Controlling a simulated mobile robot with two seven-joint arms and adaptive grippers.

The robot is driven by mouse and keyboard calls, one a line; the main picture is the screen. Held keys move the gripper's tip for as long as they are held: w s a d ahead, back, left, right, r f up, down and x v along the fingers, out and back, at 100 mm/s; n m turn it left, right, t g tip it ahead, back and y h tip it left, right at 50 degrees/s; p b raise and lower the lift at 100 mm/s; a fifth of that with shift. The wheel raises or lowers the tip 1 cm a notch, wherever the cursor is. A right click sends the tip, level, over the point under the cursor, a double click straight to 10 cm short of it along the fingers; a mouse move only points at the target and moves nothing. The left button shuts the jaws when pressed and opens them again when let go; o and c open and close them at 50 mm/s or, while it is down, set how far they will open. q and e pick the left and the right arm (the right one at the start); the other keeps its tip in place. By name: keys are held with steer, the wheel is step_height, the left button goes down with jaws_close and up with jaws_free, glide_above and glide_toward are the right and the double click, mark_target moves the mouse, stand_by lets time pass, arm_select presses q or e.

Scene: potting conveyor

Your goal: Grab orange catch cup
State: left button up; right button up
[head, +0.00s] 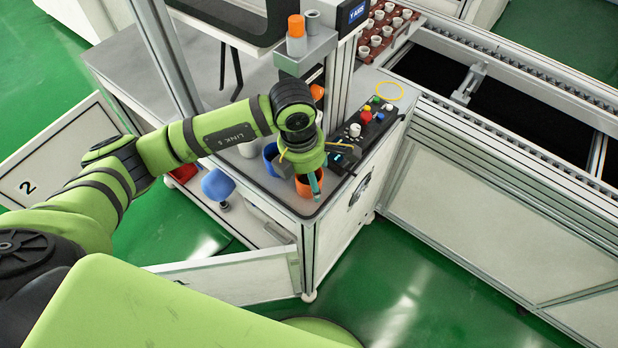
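An orange cup (306,192) stands at the front corner of the grey worktop, partly hidden by my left gripper. My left gripper (314,180) points down over this cup. One finger with a teal tip shows in front of the cup's rim. The other finger is hidden, so I cannot tell whether it is open or shut, or touching the cup. Another orange piece (296,26) sits on top of the grey bracket, and one more orange piece (317,92) shows partly behind the arm. My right gripper is not in view.
A blue cup (271,152) stands close left of the orange cup. A black button panel (366,127) lies close to its right. A frame post (340,85) rises behind. A brown tray of several pots (383,27) and the conveyor (500,95) are farther right.

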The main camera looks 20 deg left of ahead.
arm_select(q)
steer(key=c, duration=1.1)
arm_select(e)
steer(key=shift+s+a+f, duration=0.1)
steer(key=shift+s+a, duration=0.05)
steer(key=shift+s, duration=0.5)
